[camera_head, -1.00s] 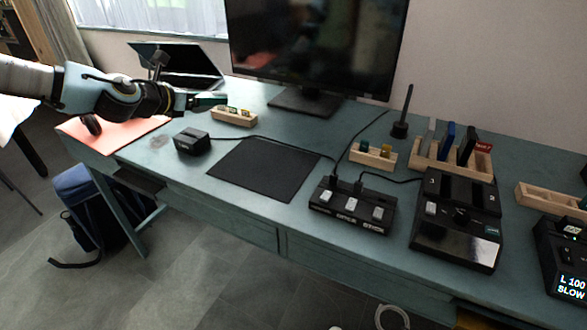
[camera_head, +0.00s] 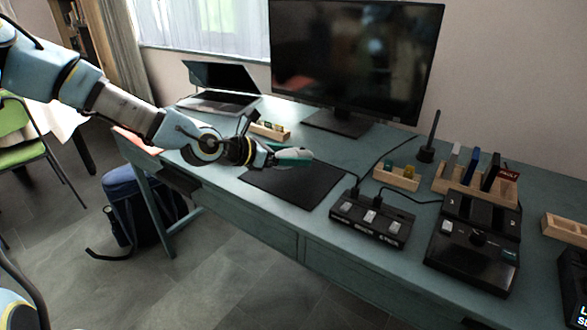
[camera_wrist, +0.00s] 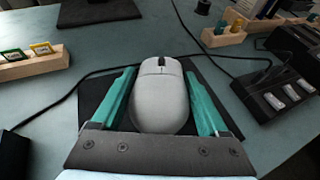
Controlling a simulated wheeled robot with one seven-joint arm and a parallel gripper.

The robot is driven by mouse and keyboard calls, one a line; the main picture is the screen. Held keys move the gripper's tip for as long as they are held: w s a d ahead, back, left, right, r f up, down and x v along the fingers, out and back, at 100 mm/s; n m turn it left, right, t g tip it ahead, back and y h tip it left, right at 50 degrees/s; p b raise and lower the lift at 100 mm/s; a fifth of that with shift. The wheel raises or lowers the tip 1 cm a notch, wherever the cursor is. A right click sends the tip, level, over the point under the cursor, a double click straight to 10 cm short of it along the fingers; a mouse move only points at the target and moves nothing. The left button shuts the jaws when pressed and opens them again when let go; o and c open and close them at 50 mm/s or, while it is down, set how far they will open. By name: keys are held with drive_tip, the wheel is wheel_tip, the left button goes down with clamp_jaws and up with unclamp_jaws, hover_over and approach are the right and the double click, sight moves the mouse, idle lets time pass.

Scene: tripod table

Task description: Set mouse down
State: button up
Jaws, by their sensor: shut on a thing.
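A white mouse (camera_wrist: 161,98) with a dark scroll wheel lies between the teal fingers of my gripper (camera_wrist: 160,76) in the wrist view. My gripper is shut on its sides. The pad also shows beside the left finger in the wrist view (camera_wrist: 93,92). I cannot tell whether the mouse touches the pad.
The monitor (camera_head: 350,60) stands behind the pad and the laptop (camera_head: 220,88) stands at back left. A black switch box (camera_head: 370,218) with a cable is right of the pad. A wooden block holder (camera_head: 397,177) and a larger device (camera_head: 475,245) stand further right.

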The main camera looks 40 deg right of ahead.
sight(292, 175)
drive_tip(key=shift+w+f, duration=0.1)
drive_tip(key=shift+f, duration=1.7)
drive_tip(key=o, duration=1.3)
drive_tip(key=shift+f, duration=0.15)
drive_tip(key=v, duration=0.3)
drive_tip(key=p+v, duration=0.1)
drive_tip(key=v, duration=0.6)
drive_tip(key=shift+r+p, duration=0.35)
drive_tip(key=shift+r, duration=0.15)
drive_tip(key=shift+w+a+r+p, duration=0.1)
drive_tip(key=shift+w+a+p, duration=0.05)
drive_tip(key=shift+a+p, duration=0.55)
drive_tip(key=shift+a, duration=0.2)
